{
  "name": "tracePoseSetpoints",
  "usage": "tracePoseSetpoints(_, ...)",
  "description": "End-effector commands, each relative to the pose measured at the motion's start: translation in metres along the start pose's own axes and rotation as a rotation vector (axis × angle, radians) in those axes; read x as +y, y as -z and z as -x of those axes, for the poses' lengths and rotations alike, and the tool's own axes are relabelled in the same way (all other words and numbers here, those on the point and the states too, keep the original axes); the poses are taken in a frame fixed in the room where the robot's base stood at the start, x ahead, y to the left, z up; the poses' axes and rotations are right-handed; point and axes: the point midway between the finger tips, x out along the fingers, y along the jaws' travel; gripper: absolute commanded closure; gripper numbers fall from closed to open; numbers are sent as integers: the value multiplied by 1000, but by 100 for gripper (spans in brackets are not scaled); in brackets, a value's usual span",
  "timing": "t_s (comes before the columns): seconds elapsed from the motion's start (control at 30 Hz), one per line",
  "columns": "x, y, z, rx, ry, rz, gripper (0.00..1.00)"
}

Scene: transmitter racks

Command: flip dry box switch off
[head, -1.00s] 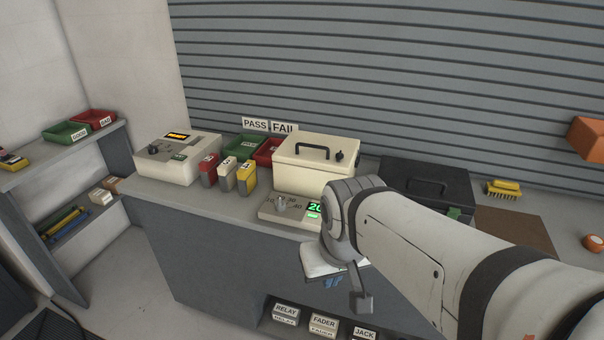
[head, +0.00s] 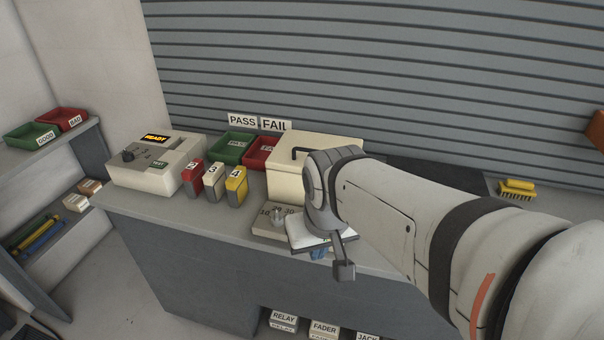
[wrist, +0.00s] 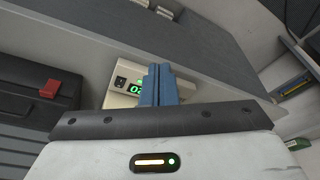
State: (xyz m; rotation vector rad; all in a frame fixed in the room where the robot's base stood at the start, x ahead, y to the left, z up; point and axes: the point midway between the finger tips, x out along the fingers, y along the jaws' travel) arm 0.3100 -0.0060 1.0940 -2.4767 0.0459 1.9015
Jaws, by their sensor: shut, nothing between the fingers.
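The dry box is a cream lidded box (head: 285,178) with a black handle, standing on the bench. Its control base (head: 266,222) juts out in front with a dial (head: 277,217). My arm hides the right part of the base in the head view. In the wrist view, a small black switch (wrist: 121,82) sits on the panel left of a lit green display, which my fingers partly cover. My gripper (wrist: 158,72) has blue fingers, shut and empty, in front of the panel. In the head view, the gripper (head: 318,254) shows just below my wrist, near the bench's front edge.
Left of the dry box stand red, white and yellow numbered blocks (head: 213,181) and a tester (head: 158,163) reading READY. Green (head: 232,147) and red (head: 260,152) trays sit behind. A black case (wrist: 40,95) with a red part shows in the wrist view.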

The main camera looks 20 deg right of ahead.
Motion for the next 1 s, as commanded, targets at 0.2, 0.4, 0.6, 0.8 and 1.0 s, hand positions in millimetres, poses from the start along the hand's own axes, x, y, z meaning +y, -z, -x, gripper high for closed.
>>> tracePoseSetpoints(0.2,38,69,-24,23,-73,-232,100)
tracePoseSetpoints(0.4,87,127,-44,59,-137,-447,100)
tracePoseSetpoints(0.6,108,148,-50,75,-162,-532,100)
tracePoseSetpoints(0.8,108,149,-49,76,-162,-534,100)
tracePoseSetpoints(1.0,109,148,-54,74,-162,-533,100)
